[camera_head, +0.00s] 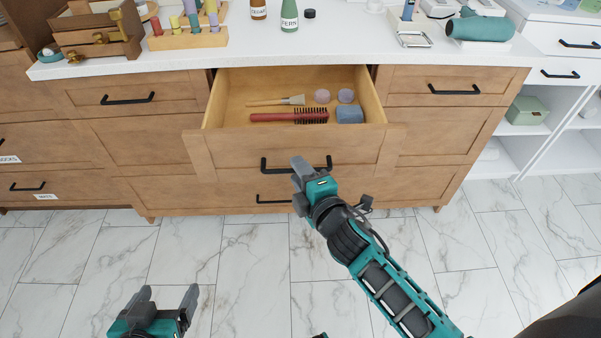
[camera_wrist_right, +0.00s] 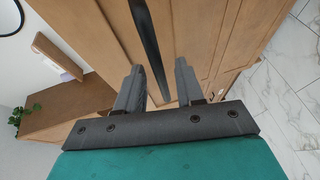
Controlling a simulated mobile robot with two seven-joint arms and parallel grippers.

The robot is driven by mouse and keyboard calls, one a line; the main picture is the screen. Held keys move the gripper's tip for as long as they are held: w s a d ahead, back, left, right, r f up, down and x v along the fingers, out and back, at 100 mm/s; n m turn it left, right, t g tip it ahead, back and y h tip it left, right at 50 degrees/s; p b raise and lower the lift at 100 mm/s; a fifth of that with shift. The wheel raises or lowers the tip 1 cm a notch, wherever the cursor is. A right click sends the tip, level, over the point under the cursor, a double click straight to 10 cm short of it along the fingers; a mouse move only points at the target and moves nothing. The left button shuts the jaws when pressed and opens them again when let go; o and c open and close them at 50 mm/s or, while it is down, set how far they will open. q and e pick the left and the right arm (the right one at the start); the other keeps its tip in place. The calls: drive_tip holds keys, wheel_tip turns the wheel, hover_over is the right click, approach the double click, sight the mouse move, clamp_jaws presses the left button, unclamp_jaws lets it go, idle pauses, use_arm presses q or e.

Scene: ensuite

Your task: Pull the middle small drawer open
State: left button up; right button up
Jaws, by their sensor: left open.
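The middle small drawer (camera_head: 240,150) is pulled well out from the wooden cabinet, with its inside showing. Its black bar handle (camera_head: 268,165) is on the front; the bar also shows in the right wrist view (camera_wrist_right: 146,30). My right gripper (camera_head: 302,170) is at the drawer's handle. In the right wrist view its two fingers (camera_wrist_right: 158,80) stand apart with the bar running between them, and a gap shows beside the bar. My left gripper (camera_head: 168,292) is open and empty, low over the floor at the lower left, away from the cabinet.
The drawer holds a red hairbrush (camera_head: 285,117), a makeup brush (camera_head: 275,101), a blue block (camera_head: 350,115) and two round items. Bottles, blocks and a teal hairdryer (camera_head: 482,28) stand on the white countertop (camera_head: 340,45). Side drawers are shut. The marble floor (camera_head: 240,270) in front is clear.

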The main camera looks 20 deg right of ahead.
use_arm(q)
drive_tip(key=shift+s+p, duration=0.25)
drive_tip(key=shift+p, duration=0.15)
use_arm(e)
drive_tip(key=v, duration=1.3)
use_arm(q)
drive_tip(key=shift+w+a+r, duration=0.1)
drive_tip(key=shift+w+r, duration=0.05)
drive_tip(key=shift+r, duration=0.15)
drive_tip(key=shift+y, duration=0.5)
drive_tip(key=a+r+p, duration=0.1)
drive_tip(key=p, duration=0.1)
drive_tip(key=s+a+r+p, duration=0.1)
drive_tip(key=p, duration=0.2)
drive_tip(key=r+p, duration=0.1)
drive_tip(key=p, duration=0.2)
drive_tip(key=shift+s+a+r, duration=0.35)
drive_tip(key=shift+s+a, duration=0.05)
use_arm(e)
drive_tip(key=s+f+m+g, duration=0.1)
drive_tip(key=m, duration=0.4)
drive_tip(key=s+d+f+m+g, duration=0.1)
drive_tip(key=m+g, duration=0.1)
drive_tip(key=m, duration=0.3)
drive_tip(key=s+f+m+g, duration=0.1)
drive_tip(key=m+g, duration=0.1)
drive_tip(key=m, duration=0.4)
drive_tip(key=shift+s+d+f, duration=0.15)
drive_tip(key=shift+s+f, duration=0.1)
drive_tip(key=shift+s, duration=0.15)
